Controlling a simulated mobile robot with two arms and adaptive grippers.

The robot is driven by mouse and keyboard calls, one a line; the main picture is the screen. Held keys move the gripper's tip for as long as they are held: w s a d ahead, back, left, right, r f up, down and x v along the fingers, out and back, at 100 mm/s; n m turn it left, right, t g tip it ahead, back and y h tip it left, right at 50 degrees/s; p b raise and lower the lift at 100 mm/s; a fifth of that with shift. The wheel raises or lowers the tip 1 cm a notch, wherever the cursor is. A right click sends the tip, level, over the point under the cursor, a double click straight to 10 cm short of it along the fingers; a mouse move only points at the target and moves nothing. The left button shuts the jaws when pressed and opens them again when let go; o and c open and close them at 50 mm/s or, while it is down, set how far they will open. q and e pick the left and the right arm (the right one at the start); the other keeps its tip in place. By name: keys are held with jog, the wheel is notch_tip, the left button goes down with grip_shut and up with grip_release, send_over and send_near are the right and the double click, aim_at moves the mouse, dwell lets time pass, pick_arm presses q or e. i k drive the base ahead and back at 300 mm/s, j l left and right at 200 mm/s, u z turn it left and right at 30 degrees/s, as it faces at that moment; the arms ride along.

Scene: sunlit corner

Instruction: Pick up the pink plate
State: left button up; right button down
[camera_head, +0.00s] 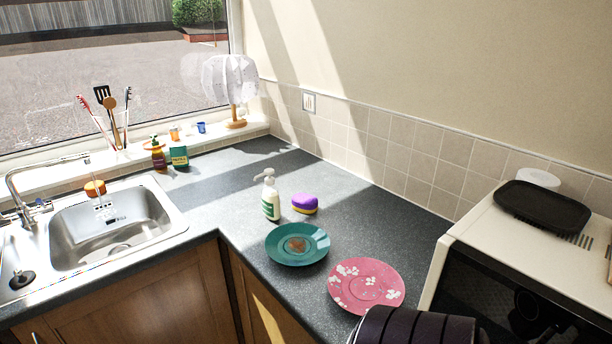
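The pink plate (350,272) lies on the dark grey worktop near its front edge, left of the white microwave. White patches mark its face; I cannot tell whether they are pattern or residue. A dark ribbed rounded shape (415,325) at the bottom of the picture stands in front of the plate's lower edge; I cannot tell what it is. A teal plate (284,257) with a brown mark in its middle lies just behind and left of the pink plate. No fingertips of my left or right gripper show.
A white pump bottle (270,197) and a purple and yellow sponge (304,203) stand behind the plates. The microwave (458,215), with a black tray (545,206) on top, bounds the right. A steel sink (110,228) is at left. The worktop behind the sponge is clear.

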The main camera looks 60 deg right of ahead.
aim_at(357, 284)
jog(key=z, duration=2.4)
jog(key=k+j, duration=0.2)
jog(key=j, duration=0.2)
jog(key=k+j+z, duration=0.15)
jog(key=j, duration=0.25)
jog(key=k+j, duration=0.25)
jog(key=j, duration=0.15)
jog(key=z, duration=0.05)
